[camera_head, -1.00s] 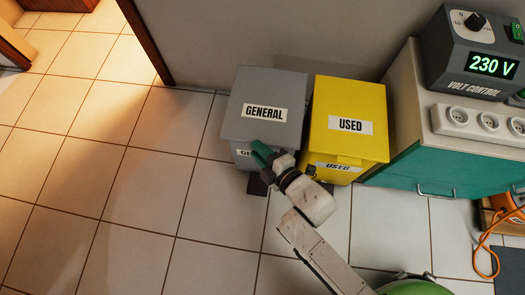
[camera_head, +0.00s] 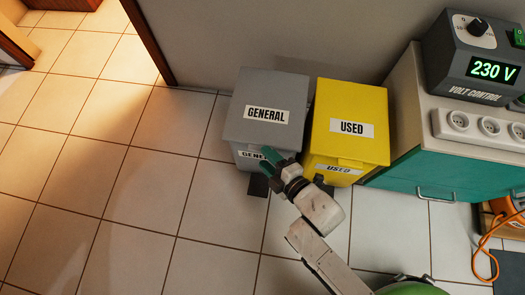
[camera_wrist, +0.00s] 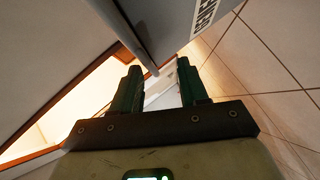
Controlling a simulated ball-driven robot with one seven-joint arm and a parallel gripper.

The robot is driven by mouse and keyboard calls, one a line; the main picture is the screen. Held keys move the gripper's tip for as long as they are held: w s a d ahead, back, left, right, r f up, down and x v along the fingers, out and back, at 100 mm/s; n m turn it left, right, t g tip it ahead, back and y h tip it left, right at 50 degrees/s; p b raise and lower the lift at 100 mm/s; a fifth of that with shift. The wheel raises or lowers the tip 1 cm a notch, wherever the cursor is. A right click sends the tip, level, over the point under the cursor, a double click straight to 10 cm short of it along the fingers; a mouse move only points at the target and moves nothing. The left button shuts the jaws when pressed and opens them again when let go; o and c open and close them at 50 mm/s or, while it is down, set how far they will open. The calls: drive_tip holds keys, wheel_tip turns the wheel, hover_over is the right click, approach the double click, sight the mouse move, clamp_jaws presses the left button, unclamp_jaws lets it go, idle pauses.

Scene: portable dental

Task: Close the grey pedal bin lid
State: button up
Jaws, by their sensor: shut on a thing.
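The grey pedal bin (camera_head: 243,158) stands on the floor against the wall, with a "GENERAL" label on its lid (camera_head: 245,90) and another on its front. The lid lies flat over the bin, looking down or nearly down. My gripper (camera_head: 264,160), with green fingers, is at the bin's front just under the lid's front edge, partly covering the front label. In the wrist view the fingers of my gripper (camera_wrist: 160,82) stand some way apart, and the grey lid's edge (camera_wrist: 148,50) reaches in between them. The exact contact is hard to see.
A yellow "USED" bin (camera_head: 350,105) stands close on the right of the grey one. Further right is a cabinet (camera_head: 425,170) with a volt control box (camera_head: 480,55) and sockets on top. Tiled floor is open on the left.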

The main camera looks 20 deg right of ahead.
drive_tip(key=p+v, duration=0.2)
drive_tip(key=v, duration=0.6)
drive_tip(key=shift+s+r+p, duration=0.15)
drive_tip(key=shift+r+p, duration=0.2)
drive_tip(key=shift+a, duration=0.1)
drive_tip(key=w+d+r+m+g+h, duration=0.3)
drive_tip(key=w+d+m, duration=0.3)
drive_tip(key=d+m, duration=0.15)
drive_tip(key=s+d+r+m+g, duration=0.35)
drive_tip(key=r+m+g, duration=0.2)
drive_tip(key=m, duration=0.35)
drive_tip(key=s+d+f+g+p, duration=0.15)
drive_tip(key=s+f+g, duration=0.25)
drive_tip(key=s, duration=0.7)
wheel_tip(320, 180, up, 32)
drive_tip(key=p, duration=3.2)
drive_tip(key=shift+w+d+h, duration=0.4)
